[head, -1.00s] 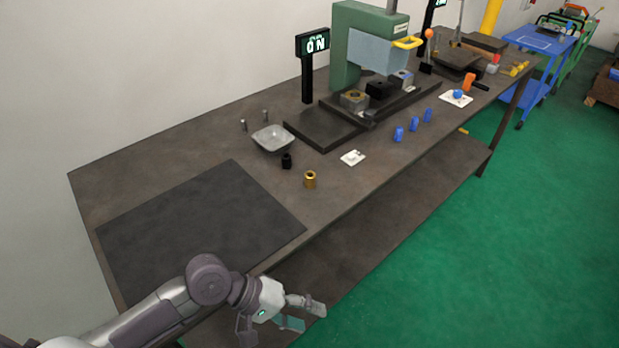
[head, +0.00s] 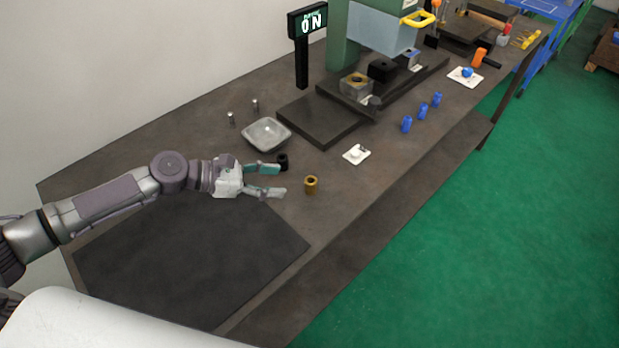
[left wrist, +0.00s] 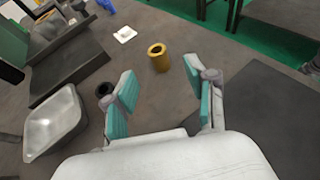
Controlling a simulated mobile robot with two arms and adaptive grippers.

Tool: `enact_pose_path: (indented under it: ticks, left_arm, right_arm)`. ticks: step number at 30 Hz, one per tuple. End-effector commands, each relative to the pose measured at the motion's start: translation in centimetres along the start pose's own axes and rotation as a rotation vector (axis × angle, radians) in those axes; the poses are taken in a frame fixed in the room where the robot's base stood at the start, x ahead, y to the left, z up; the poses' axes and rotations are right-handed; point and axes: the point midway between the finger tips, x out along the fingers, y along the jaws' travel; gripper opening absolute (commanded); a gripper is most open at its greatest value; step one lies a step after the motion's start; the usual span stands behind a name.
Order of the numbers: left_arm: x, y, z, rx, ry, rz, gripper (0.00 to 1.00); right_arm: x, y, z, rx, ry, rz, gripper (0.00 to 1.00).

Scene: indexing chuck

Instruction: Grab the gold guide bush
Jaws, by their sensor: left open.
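The gold guide bush (head: 311,185) stands upright on the dark workbench, a short hollow cylinder with a wider top rim. In the left wrist view the bush (left wrist: 158,58) shows ahead of my fingertips, in line with the gap between them. My left gripper (head: 279,180) is open and empty, its teal-padded fingers pointing right toward the bush, a short way to its left. The gripper (left wrist: 162,90) also shows in the left wrist view with its fingers spread. My right gripper is in neither view.
A black bush (head: 283,161) stands close by one left finger. A grey metal tray (head: 266,134) lies behind it. A white pad (head: 357,153) and several blue pieces (head: 407,124) are farther right. A dark mat (head: 190,265) covers the near bench. The green press stands behind.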

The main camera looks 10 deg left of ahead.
Motion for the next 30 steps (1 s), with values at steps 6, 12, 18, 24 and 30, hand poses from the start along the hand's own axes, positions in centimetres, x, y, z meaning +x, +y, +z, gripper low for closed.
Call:
enact_pose_path:
  ticks: [6, 12, 18, 24, 30]
  left_arm:
    - [3.6, 0.0, 0.2, 0.003, -0.001, -0.001, 0.56]
    - [5.0, 0.0, 0.1, 0.004, 0.001, -0.001, 0.56]
    - [8.0, 0.2, -0.1, 0.004, -0.001, -0.002, 0.56]
    - [9.6, 0.2, -0.3, 0.005, 0.001, -0.001, 0.56]
    - [9.7, 0.2, -0.4, 0.005, 0.001, -0.001, 0.56]
  right_arm:
    - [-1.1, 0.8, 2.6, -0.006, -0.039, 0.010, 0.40]
    - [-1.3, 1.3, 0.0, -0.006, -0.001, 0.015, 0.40]
    - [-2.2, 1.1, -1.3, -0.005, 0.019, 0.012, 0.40]
    - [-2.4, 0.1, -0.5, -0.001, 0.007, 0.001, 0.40]
    - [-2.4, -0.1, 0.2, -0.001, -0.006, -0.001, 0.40]
